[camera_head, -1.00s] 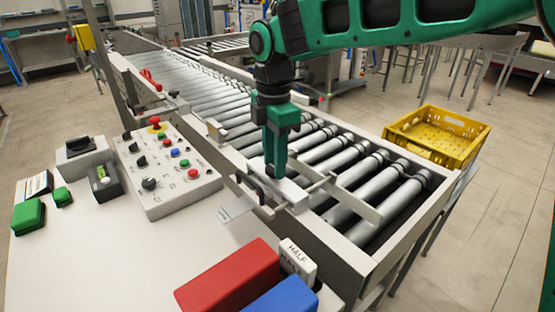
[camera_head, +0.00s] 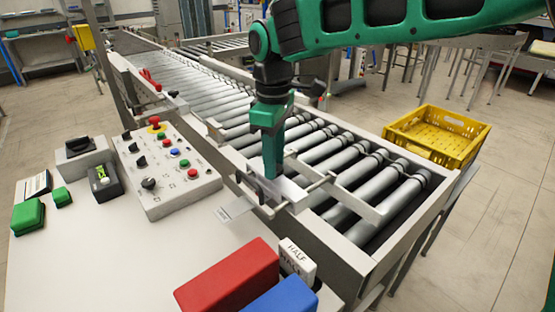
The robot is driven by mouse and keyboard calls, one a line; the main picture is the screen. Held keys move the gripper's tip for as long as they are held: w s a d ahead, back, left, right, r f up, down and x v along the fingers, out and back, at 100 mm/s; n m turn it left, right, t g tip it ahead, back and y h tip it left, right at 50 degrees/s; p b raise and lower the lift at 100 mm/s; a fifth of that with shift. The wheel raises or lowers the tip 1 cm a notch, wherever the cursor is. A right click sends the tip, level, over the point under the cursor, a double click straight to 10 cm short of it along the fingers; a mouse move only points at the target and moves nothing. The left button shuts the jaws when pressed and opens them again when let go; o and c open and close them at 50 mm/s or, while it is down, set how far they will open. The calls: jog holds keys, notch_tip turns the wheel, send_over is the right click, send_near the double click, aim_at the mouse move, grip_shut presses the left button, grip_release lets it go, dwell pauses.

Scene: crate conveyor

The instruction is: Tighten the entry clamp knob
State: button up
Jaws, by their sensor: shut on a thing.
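My gripper (camera_head: 273,176) is green and points straight down at the entry clamp (camera_head: 290,192), a pale metal plate and bar fitting on the near side rail of the roller conveyor. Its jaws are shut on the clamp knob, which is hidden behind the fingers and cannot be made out. A thin rod (camera_head: 318,184) and a flat guide bar (camera_head: 352,202) reach from the clamp over the rollers.
A control panel (camera_head: 168,170) with buttons and dials lies on the white table (camera_head: 90,255) at left. A red block (camera_head: 228,277), a blue block (camera_head: 284,298) and a block marked HALF (camera_head: 297,260) stand in front. A yellow crate (camera_head: 437,137) is at right.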

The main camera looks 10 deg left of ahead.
jog(key=m, duration=0.4)
jog(key=shift+w+a+r+m, duration=0.1)
jog(key=shift+w+m, duration=0.05)
jog(key=shift+m, duration=2.05)
jog(key=o, duration=1)
jog(key=shift+o, duration=0.2)
notch_tip(320, 180, up, 11)
jog(key=shift+f, duration=0.2)
